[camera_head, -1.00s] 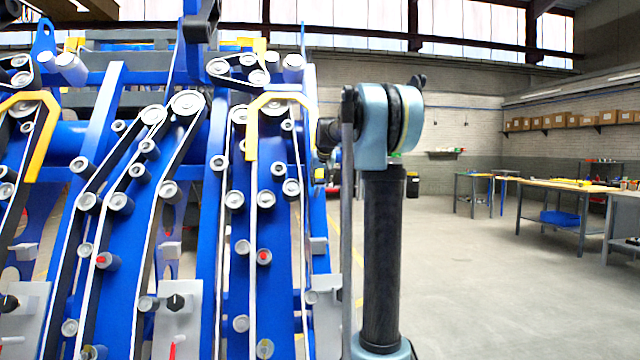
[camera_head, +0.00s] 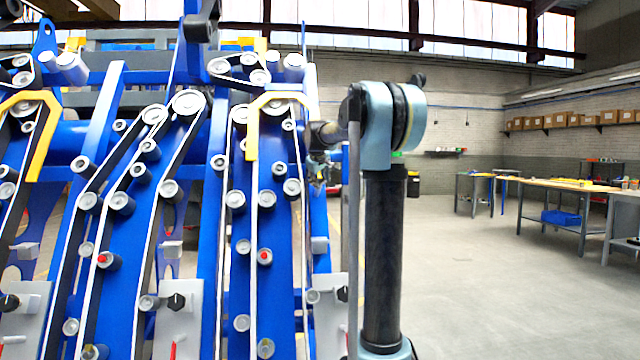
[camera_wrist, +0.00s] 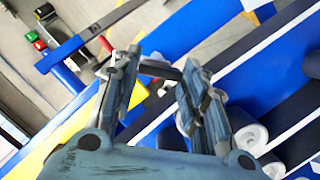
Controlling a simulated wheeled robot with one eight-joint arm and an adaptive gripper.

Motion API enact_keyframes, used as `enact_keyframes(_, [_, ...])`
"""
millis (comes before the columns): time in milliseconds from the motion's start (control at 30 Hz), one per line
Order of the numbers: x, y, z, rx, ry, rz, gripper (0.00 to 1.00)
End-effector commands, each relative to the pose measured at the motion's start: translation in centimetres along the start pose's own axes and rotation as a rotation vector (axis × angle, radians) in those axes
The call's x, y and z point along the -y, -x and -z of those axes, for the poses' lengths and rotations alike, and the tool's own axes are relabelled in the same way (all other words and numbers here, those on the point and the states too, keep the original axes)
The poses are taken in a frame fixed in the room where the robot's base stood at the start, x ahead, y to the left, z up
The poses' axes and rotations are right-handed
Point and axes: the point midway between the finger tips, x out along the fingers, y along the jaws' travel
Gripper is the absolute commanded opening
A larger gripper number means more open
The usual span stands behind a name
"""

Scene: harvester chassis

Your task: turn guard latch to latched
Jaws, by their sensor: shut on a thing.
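My gripper (camera_wrist: 158,75) fills the lower middle of the wrist view, with its two fingers on either side of a short dark bar. This dark bar, seemingly the guard latch (camera_wrist: 160,70), lies between the fingertips and is partly hidden by them. The gripper is shut on it. In the head view my gripper (camera_head: 318,185) is small and partly hidden at the right edge of the blue harvester chassis (camera_head: 210,260). The latch cannot be made out there, so its exact angle cannot be told.
Rollers and belts (camera_head: 150,190) cover the chassis front, close to my arm. A yellow guard bar (camera_head: 252,130) stands left of my gripper. Workbenches (camera_head: 570,190) stand far right. The floor (camera_head: 500,290) between is clear.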

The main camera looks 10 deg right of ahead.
Motion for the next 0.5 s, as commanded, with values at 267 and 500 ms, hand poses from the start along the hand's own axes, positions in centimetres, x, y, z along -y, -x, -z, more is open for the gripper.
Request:
enact_keyframes(267, [0.36,0.01,-0.01,-0.001,0.253,-0.067,0.16])
enact_keyframes(500, [0.53,-0.03,-0.08,-0.001,0.471,-0.125,0.16])
